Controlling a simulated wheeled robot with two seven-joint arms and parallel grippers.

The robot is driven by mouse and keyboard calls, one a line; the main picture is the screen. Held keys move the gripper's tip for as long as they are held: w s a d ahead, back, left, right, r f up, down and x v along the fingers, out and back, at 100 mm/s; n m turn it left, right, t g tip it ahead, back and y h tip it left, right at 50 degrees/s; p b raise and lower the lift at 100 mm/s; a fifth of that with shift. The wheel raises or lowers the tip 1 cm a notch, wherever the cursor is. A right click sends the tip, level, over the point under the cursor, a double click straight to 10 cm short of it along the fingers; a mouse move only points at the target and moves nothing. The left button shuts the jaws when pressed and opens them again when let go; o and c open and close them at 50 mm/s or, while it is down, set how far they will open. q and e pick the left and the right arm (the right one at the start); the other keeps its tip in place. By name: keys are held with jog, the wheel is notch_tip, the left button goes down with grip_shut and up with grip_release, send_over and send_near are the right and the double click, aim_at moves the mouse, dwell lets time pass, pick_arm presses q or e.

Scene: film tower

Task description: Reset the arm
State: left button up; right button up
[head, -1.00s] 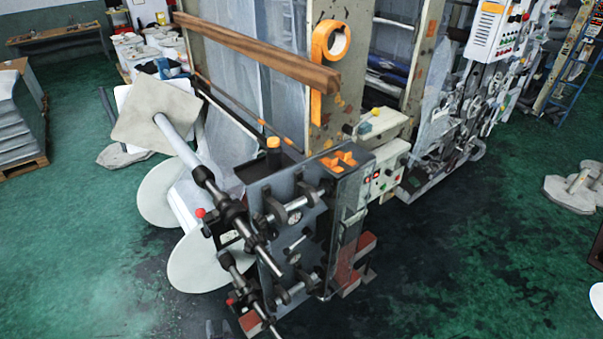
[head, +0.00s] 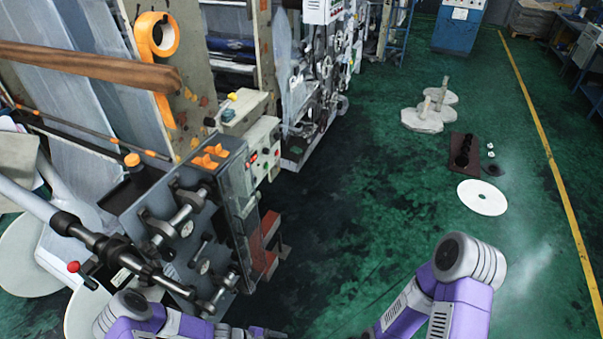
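My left arm (head: 150,318), purple and grey, comes in along the bottom edge of the head view, in front of the machine's rollers. A dark piece at its end, likely my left gripper (head: 252,332), is cut by the bottom edge, and its fingers cannot be made out. My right arm (head: 455,285) is bent, with its grey elbow joint up and its forearm running down to the bottom edge. My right gripper is out of view below. No held object shows.
The film machine (head: 190,215) with rollers and a wooden beam (head: 85,65) stands close on the left. A white disc (head: 482,198), a dark plate (head: 465,150) and grey pieces (head: 425,118) lie on the floor at right. Green floor (head: 370,190) between is clear.

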pick_arm(q)
jog(key=s+a+r+m+g+y, duration=0.1)
jog(key=s+r+m+y, duration=0.55)
jog(key=r+m, duration=0.45)
notch_tip(320, 180, down, 19)
jog(key=m+b, duration=0.1)
jog(key=b, duration=1.7)
jog(key=shift+s, duration=0.2)
jog(key=shift+a+r+h, duration=0.1)
jog(key=shift+h, duration=0.15)
jog(key=shift+c, duration=0.2)
